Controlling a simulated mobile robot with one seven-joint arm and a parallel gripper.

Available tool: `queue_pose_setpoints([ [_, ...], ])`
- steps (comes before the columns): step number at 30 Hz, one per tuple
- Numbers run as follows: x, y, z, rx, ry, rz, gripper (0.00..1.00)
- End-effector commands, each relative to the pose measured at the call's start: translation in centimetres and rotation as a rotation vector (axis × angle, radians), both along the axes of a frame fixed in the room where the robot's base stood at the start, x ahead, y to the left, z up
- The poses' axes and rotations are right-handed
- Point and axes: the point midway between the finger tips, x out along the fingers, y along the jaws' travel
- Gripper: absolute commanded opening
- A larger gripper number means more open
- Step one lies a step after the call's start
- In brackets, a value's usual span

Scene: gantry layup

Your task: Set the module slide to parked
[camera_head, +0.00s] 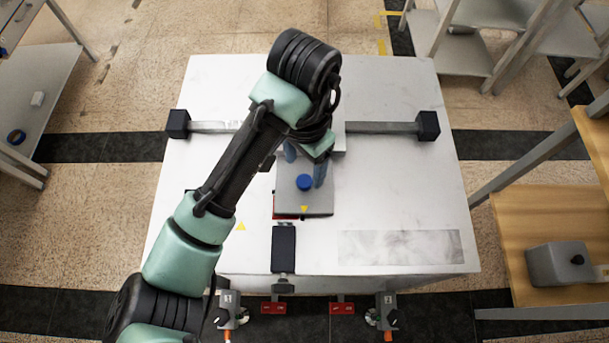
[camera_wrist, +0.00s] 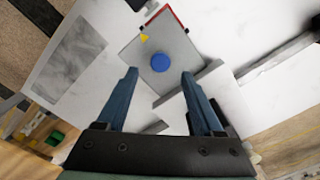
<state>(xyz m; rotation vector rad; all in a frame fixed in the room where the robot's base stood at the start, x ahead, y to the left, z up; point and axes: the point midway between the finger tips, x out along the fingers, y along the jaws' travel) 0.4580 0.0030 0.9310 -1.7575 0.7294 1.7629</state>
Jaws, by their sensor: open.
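The module slide is a grey plate (camera_head: 318,200) with a blue round knob (camera_head: 304,182) and a yellow triangle at its front edge. It sits at a grey rail (camera_head: 380,128) that crosses the white table and has a black block at each end. My gripper (camera_head: 305,165) is open and empty, its blue fingers pointing down near the knob. In the wrist view, the knob (camera_wrist: 160,62) shows just beyond and between the two fingertips (camera_wrist: 160,73); I cannot tell the height gap. My arm hides part of the rail and the plate's back.
A second yellow triangle (camera_head: 241,227) marks the white tabletop (camera_head: 400,195), left of the plate. A black block (camera_head: 284,248) lies in front of the plate. A grey patch (camera_head: 400,247) is at front right. The tabletop right of the plate is clear.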

Motion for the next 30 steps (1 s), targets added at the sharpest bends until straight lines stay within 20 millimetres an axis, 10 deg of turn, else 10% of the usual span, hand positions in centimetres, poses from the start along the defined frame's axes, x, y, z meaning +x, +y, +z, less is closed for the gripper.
queue_pose_setpoints([
  [9, 0.0, 0.1, -4.5, 0.0, -0.001, 0.002, 0.69],
  [20, 0.0, 0.0, -5.1, -0.001, -0.002, 0.0, 0.69],
  [30, 0.1, 0.0, -5.1, -0.001, -0.002, 0.0, 0.11],
])
